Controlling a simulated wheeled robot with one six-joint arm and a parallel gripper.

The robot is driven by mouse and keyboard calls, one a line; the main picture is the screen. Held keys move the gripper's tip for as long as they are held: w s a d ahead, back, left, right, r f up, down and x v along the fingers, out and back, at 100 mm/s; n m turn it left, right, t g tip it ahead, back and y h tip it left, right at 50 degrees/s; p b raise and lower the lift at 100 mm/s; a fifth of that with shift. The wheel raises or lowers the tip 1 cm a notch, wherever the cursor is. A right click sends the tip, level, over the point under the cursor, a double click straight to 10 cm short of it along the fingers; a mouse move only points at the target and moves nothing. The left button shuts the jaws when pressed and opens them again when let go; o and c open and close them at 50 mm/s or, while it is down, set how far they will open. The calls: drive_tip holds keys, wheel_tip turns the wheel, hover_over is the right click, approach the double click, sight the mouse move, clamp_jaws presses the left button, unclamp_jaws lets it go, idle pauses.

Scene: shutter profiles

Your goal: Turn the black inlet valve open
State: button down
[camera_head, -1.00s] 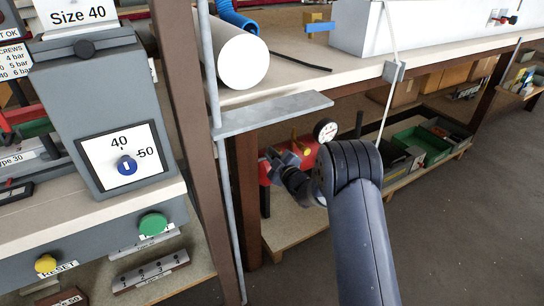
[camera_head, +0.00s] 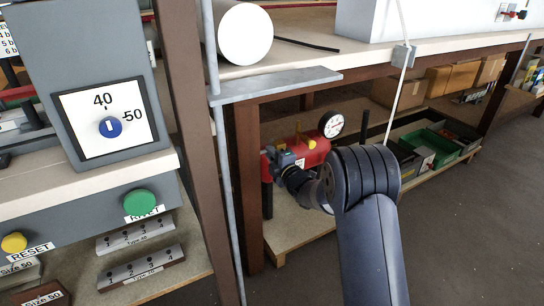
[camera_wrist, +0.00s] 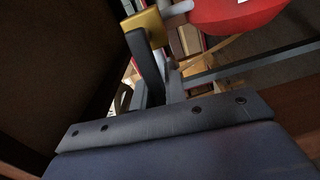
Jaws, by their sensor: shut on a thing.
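A red tank (camera_head: 311,150) with a round gauge (camera_head: 332,124) and a yellow knob (camera_head: 312,143) sits on the low shelf under the bench. My gripper (camera_head: 283,163) is at the tank's left end, small and partly hidden by my wrist. In the wrist view, a gold block (camera_wrist: 146,24) joins a pale pipe beside the red tank (camera_wrist: 236,14). A dark bar, seemingly the black inlet valve's handle (camera_wrist: 143,48), runs down from the block to my gripper (camera_wrist: 162,92). My gripper is shut on it. The handle's exact angle is hard to tell.
A brown post (camera_head: 248,190) stands close left of my gripper. The bench top (camera_head: 300,62) is above it. A green crate (camera_head: 437,148) and boxes lie to the right on the low shelf. The floor (camera_head: 480,220) at right is clear.

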drive_tip(key=shift+f+n, duration=0.25)
drive_tip(key=shift+n, duration=0.15)
drive_tip(key=c, duration=1.4)
unclamp_jaws()
drive_tip(key=shift+c, duration=0.2)
drive_tip(key=p+v, duration=0.3)
drive_tip(key=v, duration=0.8)
drive_tip(key=shift+w, duration=0.15)
